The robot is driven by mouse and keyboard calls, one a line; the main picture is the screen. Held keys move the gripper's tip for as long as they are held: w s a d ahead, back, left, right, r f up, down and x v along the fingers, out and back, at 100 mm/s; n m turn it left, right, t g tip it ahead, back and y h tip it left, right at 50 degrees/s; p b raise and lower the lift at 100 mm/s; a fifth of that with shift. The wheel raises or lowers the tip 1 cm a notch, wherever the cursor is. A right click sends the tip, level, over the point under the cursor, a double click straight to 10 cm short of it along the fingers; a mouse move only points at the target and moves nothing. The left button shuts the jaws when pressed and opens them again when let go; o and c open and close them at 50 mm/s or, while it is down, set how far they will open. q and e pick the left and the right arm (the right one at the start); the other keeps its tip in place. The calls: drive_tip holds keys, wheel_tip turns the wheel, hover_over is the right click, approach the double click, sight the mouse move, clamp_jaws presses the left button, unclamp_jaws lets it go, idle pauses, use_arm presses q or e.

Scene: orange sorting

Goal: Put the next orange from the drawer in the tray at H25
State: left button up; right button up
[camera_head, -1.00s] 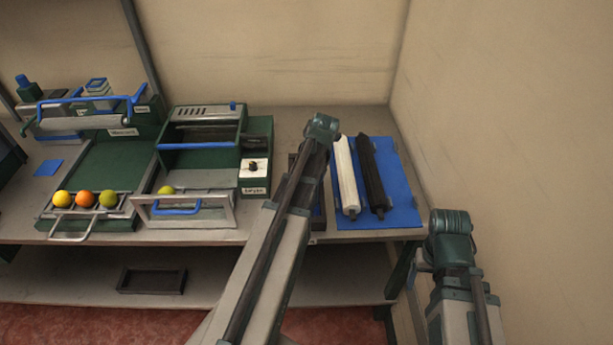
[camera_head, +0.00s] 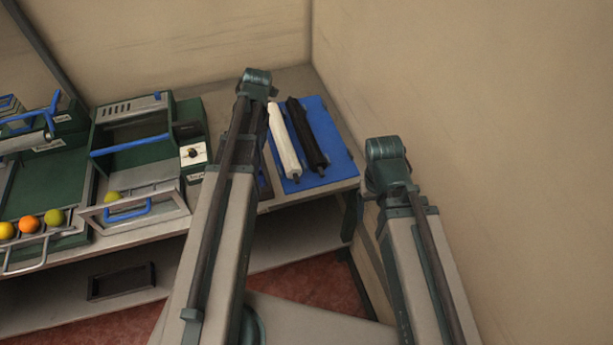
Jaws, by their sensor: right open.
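One yellow-green fruit (camera_head: 112,197) lies in the pulled-out drawer (camera_head: 165,205) with the blue handle, under the green machine. Left of it, a tray (camera_head: 22,259) with a metal handle holds a row of three fruits: yellow (camera_head: 7,230), orange (camera_head: 30,224) and green (camera_head: 55,217). I cannot read which label is H25. My left arm (camera_head: 215,215) rises in front of the bench, right of the drawer; its gripper is out of sight. My right arm (camera_head: 420,250) stands farther right, near the wall. My right gripper is open, mostly hidden and apart from the fruits.
A blue mat (camera_head: 330,150) with a white roller (camera_head: 283,145) and a black roller (camera_head: 307,137) lies at the bench's right end. A control box with a knob (camera_head: 193,152) stands beside the machine. A dark empty tray (camera_head: 121,281) lies on the lower shelf. The wall closes off the right.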

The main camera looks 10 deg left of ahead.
use_arm(q)
drive_tip(key=s+d+n, duration=0.8)
drive_tip(key=d+n, duration=0.5)
drive_tip(key=n, duration=0.4)
drive_tip(key=s+d+n+h, duration=0.1)
drive_tip(key=s+d+n, duration=0.7)
drive_tip(key=d+n, duration=0.6)
drive_tip(key=shift+f+n+g, duration=0.2)
drive_tip(key=shift+n+g, duration=0.1)
drive_tip(key=shift+n, duration=1.7)
